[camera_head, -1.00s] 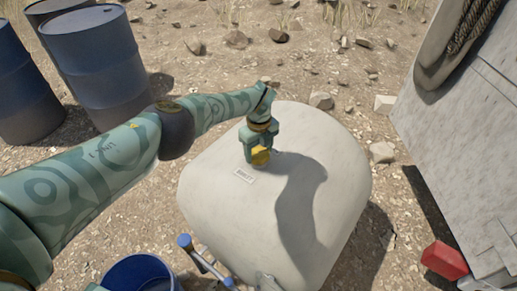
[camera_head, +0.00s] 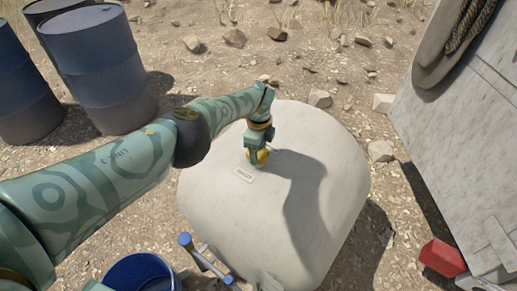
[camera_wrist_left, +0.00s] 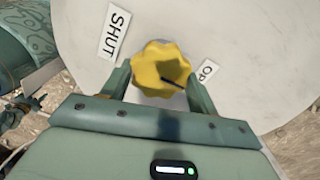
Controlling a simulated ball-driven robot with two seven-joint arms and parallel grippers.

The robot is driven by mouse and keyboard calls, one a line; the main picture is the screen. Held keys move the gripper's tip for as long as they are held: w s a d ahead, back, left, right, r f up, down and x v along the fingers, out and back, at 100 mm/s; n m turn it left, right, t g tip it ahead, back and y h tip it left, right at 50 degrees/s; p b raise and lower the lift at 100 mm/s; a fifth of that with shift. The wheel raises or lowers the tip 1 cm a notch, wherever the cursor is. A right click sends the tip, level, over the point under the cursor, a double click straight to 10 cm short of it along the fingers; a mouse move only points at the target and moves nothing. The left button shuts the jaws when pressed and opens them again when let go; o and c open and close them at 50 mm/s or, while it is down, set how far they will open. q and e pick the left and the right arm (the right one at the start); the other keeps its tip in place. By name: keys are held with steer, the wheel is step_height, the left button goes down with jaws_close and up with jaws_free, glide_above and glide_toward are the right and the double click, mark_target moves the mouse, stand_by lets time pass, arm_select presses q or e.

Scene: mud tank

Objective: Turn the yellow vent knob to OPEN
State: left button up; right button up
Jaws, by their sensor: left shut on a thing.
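The yellow vent knob (camera_head: 261,157) sits on top of the pale rounded tank (camera_head: 220,215). My left gripper (camera_head: 256,152) comes down over it and is shut on it. In the left wrist view the scalloped knob (camera_wrist_left: 160,70) lies between the two green fingers (camera_wrist_left: 158,90). A dark mark on the knob slants toward the right finger, below the OPEN label. The SHUT label (camera_wrist_left: 114,32) stands to the knob's upper left. My right gripper is not in view.
Blue barrels (camera_head: 100,60) stand at the upper left. A blue bucket (camera_head: 140,270) and a blue-ended handle (camera_head: 187,241) are near the tank's front left. A grey slab-sided structure (camera_head: 465,130) and a red block (camera_head: 443,258) are at the right. Rocks lie behind.

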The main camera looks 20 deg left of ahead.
arm_select(q)
steer(key=shift+w+a+r, duration=0.1)
steer(key=shift+r, duration=0.05)
steer(key=o, duration=1)
steer(key=shift+c, duration=0.2)
step_height(320, 180, up, 16)
steer(key=p, duration=0.9)
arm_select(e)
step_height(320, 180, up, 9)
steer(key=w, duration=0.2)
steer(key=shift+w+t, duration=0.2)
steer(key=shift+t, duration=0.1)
